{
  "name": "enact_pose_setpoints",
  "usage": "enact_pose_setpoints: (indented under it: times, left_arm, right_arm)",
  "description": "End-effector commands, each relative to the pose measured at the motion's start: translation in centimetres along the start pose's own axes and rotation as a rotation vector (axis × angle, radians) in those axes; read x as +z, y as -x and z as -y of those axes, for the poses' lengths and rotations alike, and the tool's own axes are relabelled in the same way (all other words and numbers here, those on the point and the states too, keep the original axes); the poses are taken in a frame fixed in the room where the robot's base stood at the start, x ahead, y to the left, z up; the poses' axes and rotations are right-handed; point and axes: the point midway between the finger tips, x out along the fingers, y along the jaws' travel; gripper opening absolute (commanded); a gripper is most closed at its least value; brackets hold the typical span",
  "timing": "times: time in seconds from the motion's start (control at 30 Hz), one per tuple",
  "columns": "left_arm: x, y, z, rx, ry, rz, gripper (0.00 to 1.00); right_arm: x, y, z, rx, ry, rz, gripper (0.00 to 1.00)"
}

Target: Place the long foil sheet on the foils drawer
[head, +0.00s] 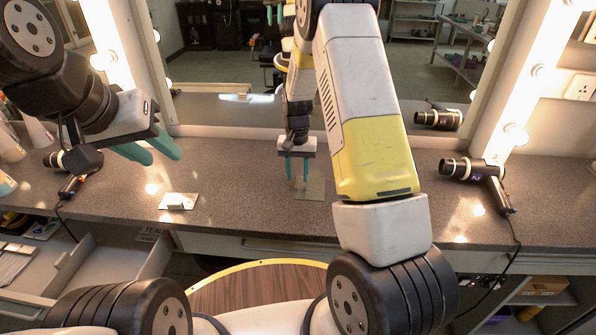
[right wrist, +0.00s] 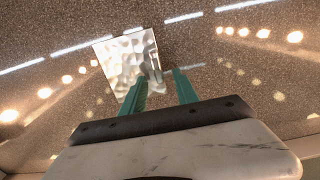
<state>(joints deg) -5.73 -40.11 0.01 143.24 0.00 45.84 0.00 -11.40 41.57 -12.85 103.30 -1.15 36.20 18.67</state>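A shiny foil sheet (head: 314,188) lies on the speckled counter below my right gripper (head: 297,180); the sheet also shows in the right wrist view (right wrist: 118,64). The right gripper points down with its teal fingers apart, over the sheet's edge; whether they touch it I cannot tell. A second foil sheet (head: 171,201) lies near the counter's front edge, left of it. Which is longer is unclear. My left gripper (head: 152,152) hangs over the counter at left, fingers apart and empty. An open drawer (head: 152,262) at lower left has a partly readable label.
Another open drawer (head: 30,297) at far left holds pale flat items. A hair dryer (head: 478,170) lies at right with its cord over the edge; another (head: 70,185) lies at left. A mirror with lit bulbs stands behind. The counter between the sheets is clear.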

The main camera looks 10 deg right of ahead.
Motion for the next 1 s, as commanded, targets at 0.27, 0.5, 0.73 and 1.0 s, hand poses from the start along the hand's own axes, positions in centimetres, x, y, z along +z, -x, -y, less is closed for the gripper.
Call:
enact_pose_setpoints:
  times: [0.27, 0.5, 0.73, 1.0]
  left_arm:
    - [0.0, 0.0, 0.0, 0.0, 0.0, 0.0, 0.36]
    - [0.0, 0.0, 0.0, 0.0, 0.0, 0.0, 0.36]
    - [0.0, 0.0, 0.0, 0.0, 0.0, 0.0, 0.36]
    - [0.0, 0.0, 0.0, 0.0, 0.0, 0.0, 0.36]
  right_arm:
    - [-0.01, -1.03, -0.02, -0.001, 0.0, -0.001, 0.36]
    - [-0.01, -1.0, -0.02, 0.0, 0.0, -0.001, 0.03]
    - [-0.02, -0.99, -0.02, 0.0, 0.0, -0.001, 0.0]
    - [-0.06, -0.58, 0.0, -0.001, 0.0, -0.003, 0.0]
